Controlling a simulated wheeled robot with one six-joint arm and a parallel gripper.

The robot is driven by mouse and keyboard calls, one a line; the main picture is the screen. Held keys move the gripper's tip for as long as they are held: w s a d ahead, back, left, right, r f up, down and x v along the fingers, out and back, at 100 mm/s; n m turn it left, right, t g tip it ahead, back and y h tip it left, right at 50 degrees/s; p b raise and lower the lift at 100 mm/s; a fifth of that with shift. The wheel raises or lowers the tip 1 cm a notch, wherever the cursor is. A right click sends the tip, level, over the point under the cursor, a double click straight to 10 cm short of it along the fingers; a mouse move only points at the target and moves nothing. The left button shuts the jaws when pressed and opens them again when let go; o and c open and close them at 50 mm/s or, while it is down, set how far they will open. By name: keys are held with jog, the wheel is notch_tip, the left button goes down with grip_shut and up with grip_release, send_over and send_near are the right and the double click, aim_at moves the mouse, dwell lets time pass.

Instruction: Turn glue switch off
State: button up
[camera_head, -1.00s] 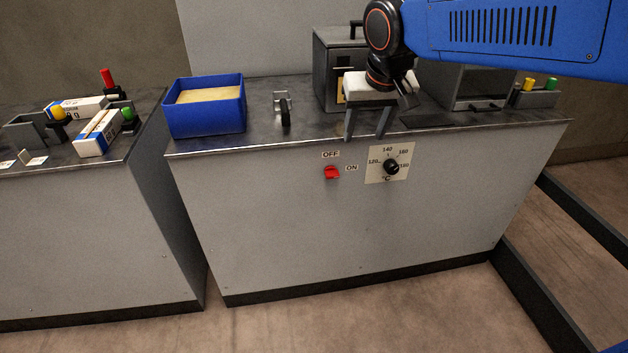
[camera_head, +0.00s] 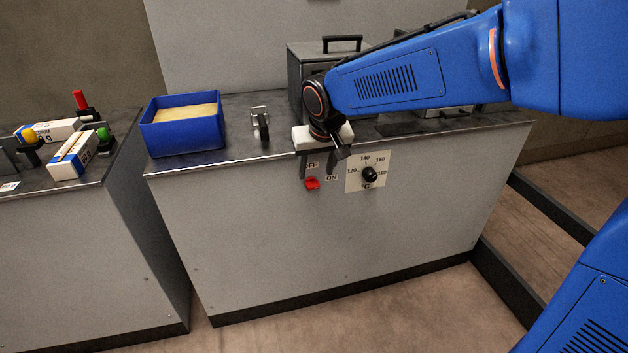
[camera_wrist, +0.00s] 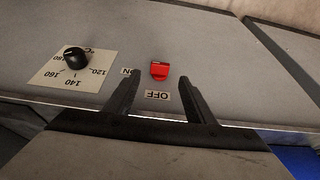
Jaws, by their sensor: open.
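The red glue switch (camera_head: 312,184) is on the front panel of the grey cabinet (camera_head: 330,230). An OFF label (camera_wrist: 158,95) and an ON label (camera_head: 332,178) stand by it. In the head view the switch knob looks turned toward the ON label. My gripper (camera_head: 317,172) is open and empty, pointing down in front of the panel's upper edge, partly covering the OFF label in the head view. In the wrist view its two fingers (camera_wrist: 162,88) frame the OFF label, and the red switch (camera_wrist: 159,70) shows just beyond the fingertips, between them. I see no contact with the switch.
A black temperature dial (camera_head: 370,174) on a pale scale plate is right of the switch. On the cabinet top are a blue bin (camera_head: 183,135), a small metal roller piece (camera_head: 260,124) and a dark metal box (camera_head: 300,70). The panel below the switch is clear.

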aim_at(313, 185)
jog(key=shift+x, duration=3)
jog(key=shift+r, duration=0.1)
jog(key=c, duration=1.1)
